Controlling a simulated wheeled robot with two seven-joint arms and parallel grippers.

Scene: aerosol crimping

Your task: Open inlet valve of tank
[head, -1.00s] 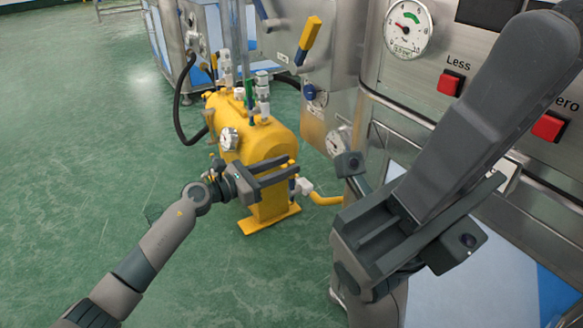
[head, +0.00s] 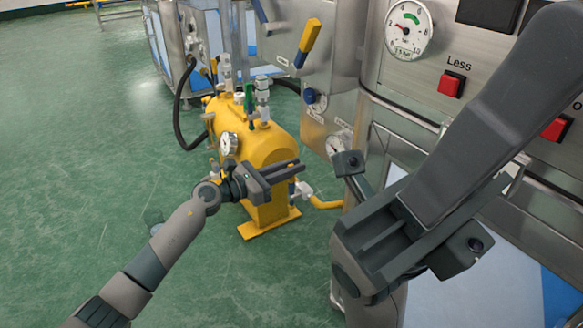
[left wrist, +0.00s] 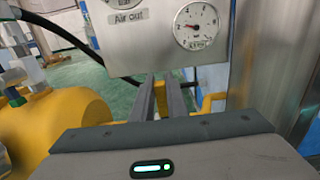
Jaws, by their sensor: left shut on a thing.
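The yellow tank (head: 268,145) stands on the green floor in the middle of the head view, with a gauge and metal fittings. My left gripper (head: 300,170) is in front of its right end, above a white valve fitting (head: 302,190) on a yellow pipe. Its fingers are close together. In the left wrist view, my left gripper (left wrist: 160,88) is shut on a narrow yellow piece (left wrist: 160,98), which looks like a valve handle. Its joint to the valve is hidden. My right gripper (head: 470,160) is large in the head view's right foreground; its opening is unclear.
A steel panel with a gauge (head: 408,28) and red buttons (head: 451,84) stands at the right. A lever with a yellow grip (head: 310,36) and a blue knob (head: 309,96) are behind the tank. A black hose (head: 178,120) hangs at the left.

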